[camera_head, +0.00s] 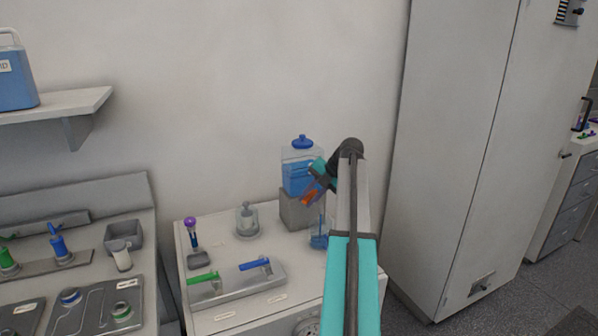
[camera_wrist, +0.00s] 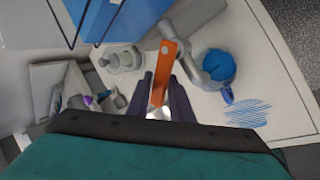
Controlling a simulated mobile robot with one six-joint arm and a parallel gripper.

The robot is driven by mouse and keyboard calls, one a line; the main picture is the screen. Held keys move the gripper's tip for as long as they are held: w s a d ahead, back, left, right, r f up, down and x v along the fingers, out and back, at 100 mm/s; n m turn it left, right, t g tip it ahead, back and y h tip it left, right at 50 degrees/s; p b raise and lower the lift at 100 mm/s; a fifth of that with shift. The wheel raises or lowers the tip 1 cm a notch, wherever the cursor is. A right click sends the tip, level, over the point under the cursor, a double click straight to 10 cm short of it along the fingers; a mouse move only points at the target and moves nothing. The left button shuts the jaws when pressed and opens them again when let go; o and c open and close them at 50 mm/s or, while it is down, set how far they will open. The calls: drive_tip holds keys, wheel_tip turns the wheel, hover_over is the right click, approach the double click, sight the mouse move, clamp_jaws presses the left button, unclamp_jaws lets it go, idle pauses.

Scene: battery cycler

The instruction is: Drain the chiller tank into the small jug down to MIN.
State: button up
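The chiller tank (camera_head: 299,179) is a clear box of blue liquid with a blue lid, on a grey block. Its blue side fills the top left of the wrist view (camera_wrist: 105,18). An orange tap lever (camera_wrist: 163,72) shows beside a grey spout (camera_wrist: 187,62). The small jug (camera_head: 319,241) stands below the tank with blue liquid in it; from above, a round blue surface (camera_wrist: 217,66) shows by the spout. My gripper (camera_wrist: 162,80) has its dark fingers on either side of the lever. Whether they press on it is unclear. The tank's MIN mark is not readable.
A panel with green and blue levers (camera_head: 235,287) is in front. A blue hatched patch (camera_wrist: 248,112) lies on the bench near the jug. A tall grey cabinet (camera_head: 450,150) stands right of my arm.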

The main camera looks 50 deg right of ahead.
drive_tip(key=n+b, duration=0.1)
drive_tip(key=s+n+y+b, duration=0.1)
drive_tip(key=b, duration=0.1)
drive_tip(key=shift+d+f+n+g+y, duration=0.2)
drive_tip(key=shift+d+n+g+y, duration=0.1)
drive_tip(key=shift+d+n+g, duration=0.1)
drive_tip(key=b, duration=0.8)
drive_tip(key=shift+s+n, duration=0.15)
drive_tip(key=shift+n, duration=0.15)
drive_tip(key=b, duration=0.2)
drive_tip(key=shift+s+b, duration=0.1)
drive_tip(key=shift+b, duration=0.3)
drive_tip(key=shift+r, duration=0.2)
drive_tip(key=shift+a, duration=0.1)
idle(2.8)
